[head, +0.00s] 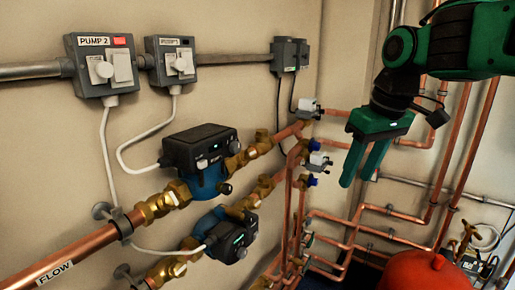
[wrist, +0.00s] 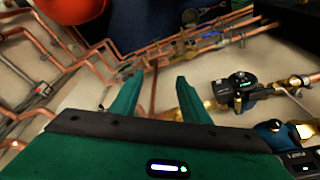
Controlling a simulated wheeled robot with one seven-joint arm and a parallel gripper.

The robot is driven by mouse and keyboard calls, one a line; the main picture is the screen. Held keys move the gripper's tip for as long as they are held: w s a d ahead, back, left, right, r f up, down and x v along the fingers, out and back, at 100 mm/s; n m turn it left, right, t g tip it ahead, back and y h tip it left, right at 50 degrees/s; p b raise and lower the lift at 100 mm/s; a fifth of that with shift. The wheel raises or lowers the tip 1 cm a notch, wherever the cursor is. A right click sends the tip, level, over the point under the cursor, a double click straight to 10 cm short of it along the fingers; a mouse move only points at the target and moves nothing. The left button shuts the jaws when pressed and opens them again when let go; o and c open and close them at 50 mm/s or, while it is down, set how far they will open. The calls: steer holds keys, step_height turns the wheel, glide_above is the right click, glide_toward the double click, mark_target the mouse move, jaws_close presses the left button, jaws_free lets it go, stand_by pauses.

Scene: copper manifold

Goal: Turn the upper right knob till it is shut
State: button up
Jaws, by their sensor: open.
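My gripper (head: 357,180) is in the upper right of the head view, its two green fingers pointing down, open and with nothing between them. It also shows in the wrist view (wrist: 158,82), fingers apart over the pipework. Two small blue knobs sit on the copper pipes left of my gripper: an upper one (head: 313,145) and a lower one (head: 312,181). Both are apart from the fingers. I cannot tell which knob is the upper right one, or how far either is turned. In the wrist view I cannot make out these knobs clearly.
Two pumps, an upper (head: 203,158) and a lower (head: 231,236), stand on the pipes at left. Switch boxes (head: 101,66) hang on the wall above. Copper pipes run behind my gripper. A red vessel (head: 426,272) stands low at right. The space around the fingers looks free.

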steer(key=w+a+r+n, duration=0.35)
steer(key=a+r, duration=0.35)
steer(key=a, duration=0.3)
steer(key=n+t+y, duration=0.1)
steer(key=n+y, duration=0.1)
steer(key=n, duration=0.3)
glide_toward(253, 153)
steer(key=shift+m, duration=0.25)
steer(key=x, duration=0.8)
